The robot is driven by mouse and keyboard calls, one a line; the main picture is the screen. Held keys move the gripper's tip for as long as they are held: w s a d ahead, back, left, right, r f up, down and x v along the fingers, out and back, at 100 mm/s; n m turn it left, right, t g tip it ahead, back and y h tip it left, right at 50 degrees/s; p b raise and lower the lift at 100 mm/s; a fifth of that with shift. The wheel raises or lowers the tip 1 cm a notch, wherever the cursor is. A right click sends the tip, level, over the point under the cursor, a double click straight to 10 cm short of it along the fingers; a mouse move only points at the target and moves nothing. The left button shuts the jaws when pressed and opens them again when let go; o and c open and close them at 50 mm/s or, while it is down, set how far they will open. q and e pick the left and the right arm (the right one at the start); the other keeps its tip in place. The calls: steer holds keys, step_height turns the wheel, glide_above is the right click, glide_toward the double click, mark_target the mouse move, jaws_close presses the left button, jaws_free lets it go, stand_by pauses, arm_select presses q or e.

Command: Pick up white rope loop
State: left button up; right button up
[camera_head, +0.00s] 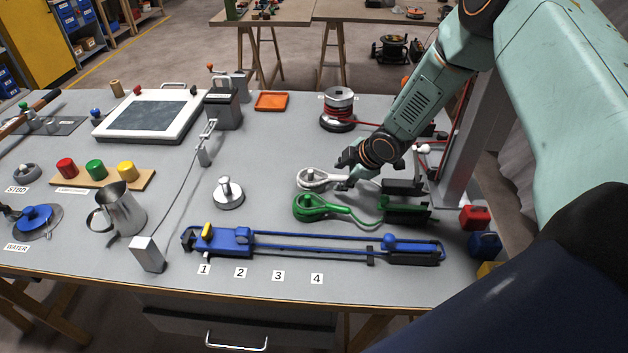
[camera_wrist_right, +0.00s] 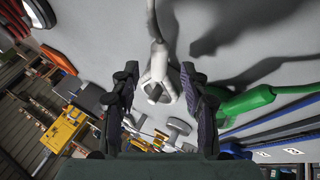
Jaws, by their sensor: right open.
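The white rope loop (camera_head: 318,182) lies on the grey bench right of centre, behind the green loop. In the right wrist view, the white loop (camera_wrist_right: 158,72) shows its eye facing me and its thick white tail running to the top edge. My right gripper (camera_head: 350,172) is low over the loop's tail side in the head view. In the wrist view my right gripper (camera_wrist_right: 160,84) is open, with one dark finger on each side of the loop. I cannot tell whether a finger touches it. My left gripper is not in view.
A green loop (camera_head: 308,209) with a tail lies close in front. A long blue rail fixture (camera_head: 310,246) runs along the front. A spool (camera_head: 338,105) stands behind, and a metal knob (camera_head: 228,190) on a round base stands left. The bench between them is bare.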

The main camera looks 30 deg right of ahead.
steer(key=shift+w+f, duration=0.35)
steer(key=shift+f, duration=0.15)
steer(key=shift+a+r, duration=0.1)
steer(key=shift+c, duration=0.4)
steer(key=shift+c, duration=0.8)
steer(key=c, duration=0.5)
jaws_close()
